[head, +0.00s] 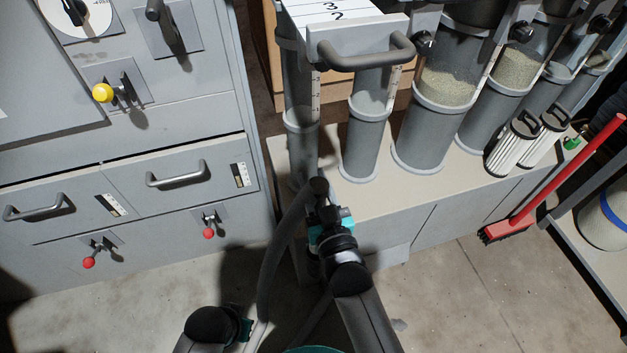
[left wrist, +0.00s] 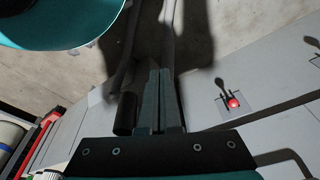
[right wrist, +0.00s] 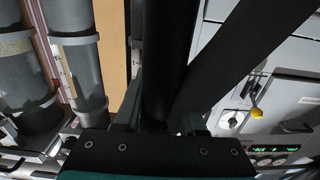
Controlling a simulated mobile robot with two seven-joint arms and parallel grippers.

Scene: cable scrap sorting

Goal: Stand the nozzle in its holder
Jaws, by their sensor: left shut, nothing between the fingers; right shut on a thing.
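My right gripper (head: 327,222) is shut on the dark nozzle (head: 318,187) beside the front left end of the bench. The grey hose (head: 277,250) bends down from it to the floor. In the right wrist view the nozzle (right wrist: 166,50) stands as a thick black tube between the fingers. My left gripper (head: 246,326) is low at the bottom of the head view, apart from the nozzle. In the left wrist view its fingers (left wrist: 160,95) are shut and empty. A dark cylinder (left wrist: 125,113) shows beside them; I cannot tell whether it is the holder.
A grey cabinet (head: 120,225) with handles and red knobs stands at left. The bench (head: 390,195) carries grey cylinders (head: 430,120) and white filters (head: 512,146). A red brush (head: 560,185) leans at right. The concrete floor (head: 470,290) is clear at lower right.

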